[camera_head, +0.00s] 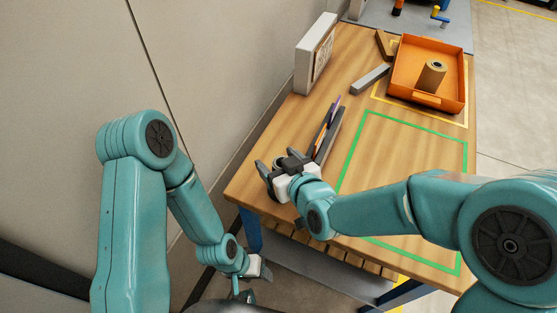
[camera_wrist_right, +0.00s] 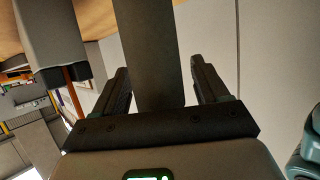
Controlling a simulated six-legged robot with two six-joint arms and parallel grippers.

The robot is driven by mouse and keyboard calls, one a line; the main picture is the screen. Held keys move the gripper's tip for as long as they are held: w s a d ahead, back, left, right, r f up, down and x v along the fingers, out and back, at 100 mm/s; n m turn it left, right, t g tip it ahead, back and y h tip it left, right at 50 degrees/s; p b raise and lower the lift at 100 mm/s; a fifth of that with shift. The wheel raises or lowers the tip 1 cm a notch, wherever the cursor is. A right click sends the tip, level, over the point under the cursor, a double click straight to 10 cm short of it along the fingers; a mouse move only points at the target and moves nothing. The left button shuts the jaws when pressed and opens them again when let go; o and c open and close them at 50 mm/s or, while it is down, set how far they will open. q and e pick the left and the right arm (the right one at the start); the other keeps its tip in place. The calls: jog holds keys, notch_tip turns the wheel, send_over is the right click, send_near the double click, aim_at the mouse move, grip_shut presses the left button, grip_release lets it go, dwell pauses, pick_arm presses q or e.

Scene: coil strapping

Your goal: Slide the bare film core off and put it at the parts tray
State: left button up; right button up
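A brown hollow core (camera_head: 432,76) stands upright inside the orange tray (camera_head: 398,72) at the table's back right. My right gripper (camera_head: 272,164) is over the table's left edge, far from the core and in front of the dark pen holder. In the right wrist view its two fingers (camera_wrist_right: 163,88) stand apart. A dark grey bar (camera_wrist_right: 148,45) shows between or beyond them, with no clear contact. My left gripper (camera_head: 254,272) hangs low, left of the table and below its top; its fingers are too small to read.
A dark holder with pens (camera_head: 326,132) lies near the right gripper. A grey bar (camera_head: 370,79), a brown block (camera_head: 384,44) and a white-framed box (camera_head: 316,54) are toward the back. The green-outlined area (camera_head: 400,165) is bare, though my right arm crosses above it.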

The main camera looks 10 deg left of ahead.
grip_shut()
jog(key=shift+r+p, duration=2.75)
jog(key=shift+r, duration=1.75)
notch_tip(320, 180, up, 5)
jog(key=p, duration=0.3)
